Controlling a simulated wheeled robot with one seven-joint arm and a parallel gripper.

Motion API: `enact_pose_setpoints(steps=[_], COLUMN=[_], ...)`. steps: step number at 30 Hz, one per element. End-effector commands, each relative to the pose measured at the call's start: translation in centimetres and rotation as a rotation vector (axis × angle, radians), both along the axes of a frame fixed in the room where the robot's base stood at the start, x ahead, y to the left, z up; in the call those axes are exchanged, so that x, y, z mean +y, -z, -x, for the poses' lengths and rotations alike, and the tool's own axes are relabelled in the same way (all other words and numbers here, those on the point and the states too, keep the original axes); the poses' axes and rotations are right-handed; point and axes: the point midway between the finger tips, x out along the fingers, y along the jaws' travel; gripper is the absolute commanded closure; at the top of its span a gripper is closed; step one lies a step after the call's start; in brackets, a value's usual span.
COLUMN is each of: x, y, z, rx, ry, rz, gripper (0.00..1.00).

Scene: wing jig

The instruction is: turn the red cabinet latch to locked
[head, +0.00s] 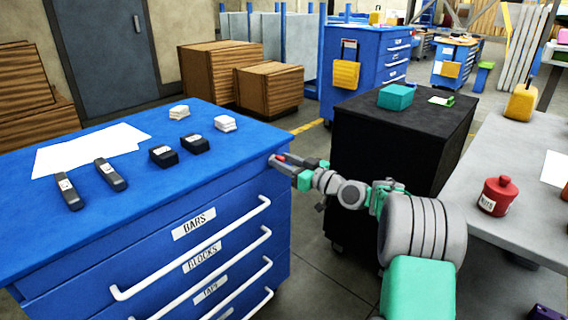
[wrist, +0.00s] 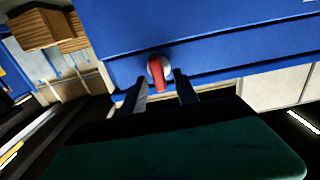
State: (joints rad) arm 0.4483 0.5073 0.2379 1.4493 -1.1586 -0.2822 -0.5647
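The red latch (wrist: 157,75) sits on the side face of the blue cabinet (wrist: 210,35), near its top edge. In the wrist view the latch handle points down the picture, with a pale round mount around its upper end. My gripper (wrist: 160,84) is open, with one dark finger on each side of the handle; I cannot tell whether either finger touches it. In the head view my gripper (head: 275,160) is at the right end of the blue cabinet (head: 225,215), and a bit of red shows at its fingers. The rest of the latch is hidden there.
Dark bars (head: 110,174), black blocks (head: 194,144), white stacks (head: 225,123) and paper (head: 85,150) lie on the cabinet top. A black cabinet (head: 385,140) stands close behind my arm. A grey table (head: 500,150) with a red can (head: 497,196) is at right.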

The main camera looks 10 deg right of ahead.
Motion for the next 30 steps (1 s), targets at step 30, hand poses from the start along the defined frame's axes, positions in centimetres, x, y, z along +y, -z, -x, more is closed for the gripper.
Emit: enact_pose_setpoints(steps=[30], x=[-0.02], y=[0.02], z=[0.05], rx=[0.006], ry=[0.0], rz=[-0.004], gripper=[1.0])
